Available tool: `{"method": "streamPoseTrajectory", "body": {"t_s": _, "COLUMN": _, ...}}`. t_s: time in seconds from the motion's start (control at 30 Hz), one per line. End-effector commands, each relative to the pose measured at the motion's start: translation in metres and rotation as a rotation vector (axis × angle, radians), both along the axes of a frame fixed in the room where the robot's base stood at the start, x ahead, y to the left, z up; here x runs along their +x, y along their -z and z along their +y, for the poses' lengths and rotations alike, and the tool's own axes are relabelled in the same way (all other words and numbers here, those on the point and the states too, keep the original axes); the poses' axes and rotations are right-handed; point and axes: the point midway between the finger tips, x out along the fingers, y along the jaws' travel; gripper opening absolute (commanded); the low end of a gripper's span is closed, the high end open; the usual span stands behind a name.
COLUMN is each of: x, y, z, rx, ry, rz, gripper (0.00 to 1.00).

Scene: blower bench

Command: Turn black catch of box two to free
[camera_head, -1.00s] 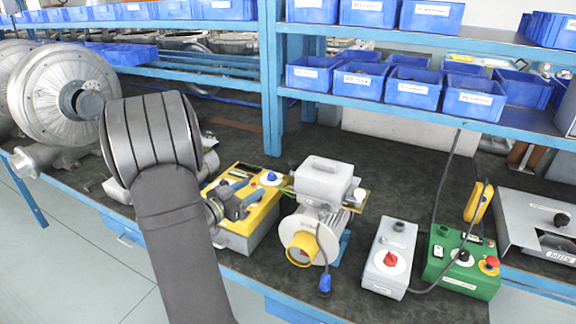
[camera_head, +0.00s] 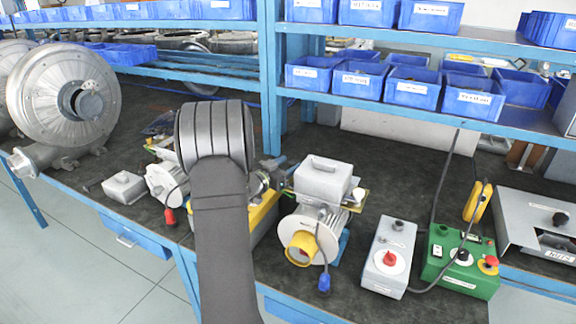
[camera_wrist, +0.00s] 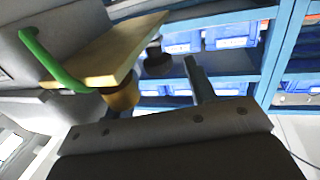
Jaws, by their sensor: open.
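A grey lidded box (camera_head: 322,182) sits on top of a motor (camera_head: 318,226) with a yellow front ring; whether it is box two cannot be told, as no number is legible. My gripper (camera_head: 278,170) is beside the box's upper left, partly hidden by my arm. In the wrist view one dark finger (camera_wrist: 196,78) shows clearly, and the other is mostly hidden behind a brass-coloured cylinder. A black knob-like part (camera_wrist: 156,57), possibly the catch, shows between the fingers, apparently ungripped. A tan plate (camera_wrist: 95,58) with a green loop (camera_wrist: 50,62) is close by.
A yellow-topped box (camera_head: 262,215) stands left of the motor, partly behind my arm. A grey switch box (camera_head: 386,265) and green control box (camera_head: 465,262) stand right. A smaller motor (camera_head: 165,184) and grey lid (camera_head: 124,187) are left. Shelves with blue bins (camera_head: 415,90) are behind.

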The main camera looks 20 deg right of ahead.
Motion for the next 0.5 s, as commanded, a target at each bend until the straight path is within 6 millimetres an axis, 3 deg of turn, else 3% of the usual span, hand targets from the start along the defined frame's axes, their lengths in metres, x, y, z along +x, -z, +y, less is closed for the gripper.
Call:
{"method": "streamPoseTrajectory", "body": {"t_s": 0.33, "x": 0.0015, "y": 0.0002, "z": -0.003, "rx": 0.001, "ry": 0.0, "rz": 0.001, "gripper": 0.49}}
{"method": "streamPoseTrajectory", "body": {"t_s": 0.5, "x": 0.0014, "y": 0.0001, "z": -0.0029, "rx": 0.001, "ry": 0.0, "rz": 0.001, "gripper": 0.15}}
